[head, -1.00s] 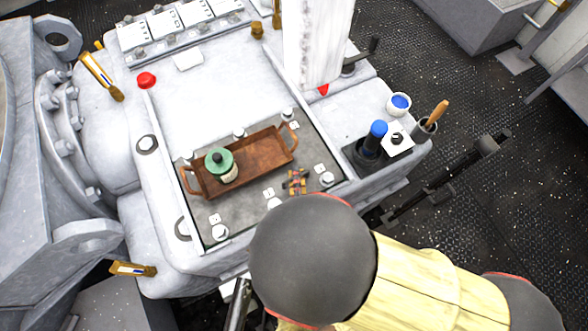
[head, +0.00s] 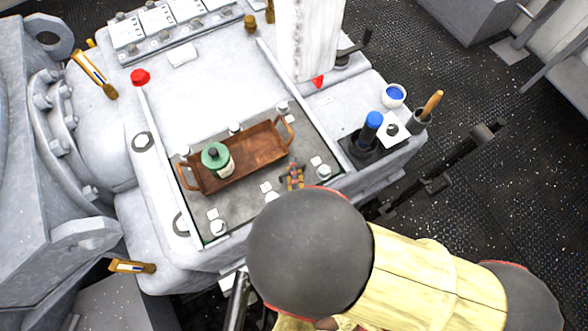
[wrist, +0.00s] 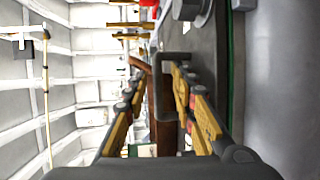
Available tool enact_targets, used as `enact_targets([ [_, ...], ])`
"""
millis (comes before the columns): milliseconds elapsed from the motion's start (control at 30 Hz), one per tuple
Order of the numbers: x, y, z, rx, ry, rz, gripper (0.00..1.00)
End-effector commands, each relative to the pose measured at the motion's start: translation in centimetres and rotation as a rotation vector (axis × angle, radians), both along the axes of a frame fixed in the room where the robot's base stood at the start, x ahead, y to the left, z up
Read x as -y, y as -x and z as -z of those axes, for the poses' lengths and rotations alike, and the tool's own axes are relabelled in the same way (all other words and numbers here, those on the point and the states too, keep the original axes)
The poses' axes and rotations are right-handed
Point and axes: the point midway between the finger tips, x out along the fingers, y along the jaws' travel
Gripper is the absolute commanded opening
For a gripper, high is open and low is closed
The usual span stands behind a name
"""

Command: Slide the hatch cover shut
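A dark grey plate (head: 245,205) lies between two pale rails and seems to be the hatch cover; bolts and small white tags sit along its edges. A rust-brown tray (head: 262,151) rests on it, holding a green-topped jar (head: 215,158). In the wrist view, a grey angular bar (wrist: 172,57), apparently a handle, stands at the plate. My gripper (wrist: 157,85) appears open, its yellow-and-black fingers apart near the bar; contact is unclear. The tray (wrist: 166,115) shows beyond the fingers. In the head view my arm hides most of the gripper; small yellow-red parts (head: 292,177) show past it.
A pale flat area (head: 200,100) stretches between the rails beyond the plate. A white column (head: 308,40) and a red knob (head: 140,77) stand nearby. At right are a blue-capped bottle (head: 372,128), a blue-filled cup (head: 394,95) and a wooden-handled tool (head: 432,103).

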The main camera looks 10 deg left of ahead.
Motion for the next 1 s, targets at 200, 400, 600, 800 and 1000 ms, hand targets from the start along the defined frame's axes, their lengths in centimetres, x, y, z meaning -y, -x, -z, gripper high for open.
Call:
enact_targets([
  [200,-0.1,0.0,-1.4,0.001,-0.004,0.001,0.27],
  [400,-0.1,0.0,-4.8,0.005,-0.009,0.002,0.33],
  [600,0.0,0.0,-8.2,0.008,-0.011,0.003,0.70],
  [800,-0.1,0.0,-10.1,0.005,-0.008,0.003,0.57],
  [1000,0.0,0.0,-10.2,0.002,-0.003,0.001,0.27],
])
